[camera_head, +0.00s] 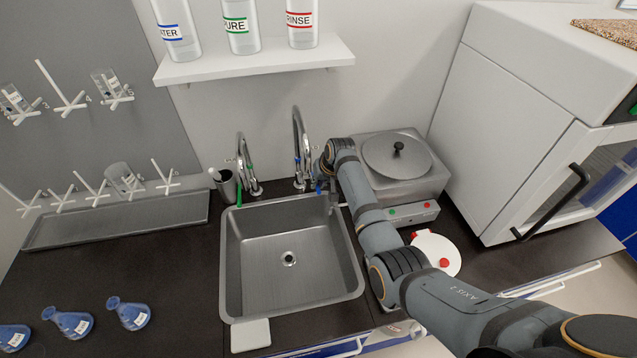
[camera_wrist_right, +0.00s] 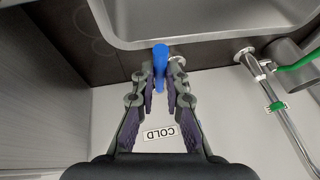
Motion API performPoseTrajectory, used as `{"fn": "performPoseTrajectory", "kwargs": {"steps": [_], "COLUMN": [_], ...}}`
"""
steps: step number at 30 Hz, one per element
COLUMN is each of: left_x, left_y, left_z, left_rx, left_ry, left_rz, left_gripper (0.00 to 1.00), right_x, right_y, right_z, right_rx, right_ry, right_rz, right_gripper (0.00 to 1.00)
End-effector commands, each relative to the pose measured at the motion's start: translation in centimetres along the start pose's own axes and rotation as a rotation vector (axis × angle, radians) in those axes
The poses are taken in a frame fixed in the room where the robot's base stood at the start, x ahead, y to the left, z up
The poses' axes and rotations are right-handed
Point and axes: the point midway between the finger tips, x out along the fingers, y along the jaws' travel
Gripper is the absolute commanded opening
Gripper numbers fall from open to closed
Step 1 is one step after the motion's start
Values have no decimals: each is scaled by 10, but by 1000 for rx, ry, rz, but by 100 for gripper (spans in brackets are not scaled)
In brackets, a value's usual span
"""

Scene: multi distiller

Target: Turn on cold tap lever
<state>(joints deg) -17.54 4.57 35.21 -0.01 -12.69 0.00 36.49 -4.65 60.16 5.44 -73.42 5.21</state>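The blue cold tap lever (camera_wrist_right: 160,61) shows in the right wrist view, with a "COLD" label (camera_wrist_right: 161,133) on the wall near it. My right gripper (camera_wrist_right: 161,72) is open, with one finger on each side of the lever's lower part. Small gaps seem to show between the fingers and the lever; contact is unclear. In the head view, my right gripper (camera_head: 326,170) is behind the sink, beside the curved chrome tap (camera_head: 300,140). A bit of the blue lever (camera_head: 318,187) shows below it. My left gripper is in neither view.
The sink (camera_head: 291,301) is empty. A second tap (camera_head: 243,160) with green parts and a dark cup (camera_head: 227,187) stand to the left. A lidded metal bath (camera_head: 437,172) stands right of my gripper. A shelf with bottles (camera_head: 255,67) hangs above.

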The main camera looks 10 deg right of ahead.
Motion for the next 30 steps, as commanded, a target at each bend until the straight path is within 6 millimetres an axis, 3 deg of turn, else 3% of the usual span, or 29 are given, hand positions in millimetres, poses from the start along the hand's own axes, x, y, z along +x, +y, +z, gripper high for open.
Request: {"fn": "performPoseTrajectory", "kwargs": {"steps": [13,17,22,30], "left_x": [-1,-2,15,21], "left_y": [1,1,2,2], "left_z": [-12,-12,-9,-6], "left_rx": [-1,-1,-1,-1], "left_ry": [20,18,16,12], "left_rz": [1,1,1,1], "left_gripper": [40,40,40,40], "right_x": [0,-2,2,-3], "right_y": [2,14,33,39], "right_z": [0,-3,-8,-13], "right_rx": [-11,-110,-287,-383], "right_ry": [-4,-27,-64,-81], "right_rz": [-4,-43,-117,-158], "right_gripper": [0,0,0,0]}}
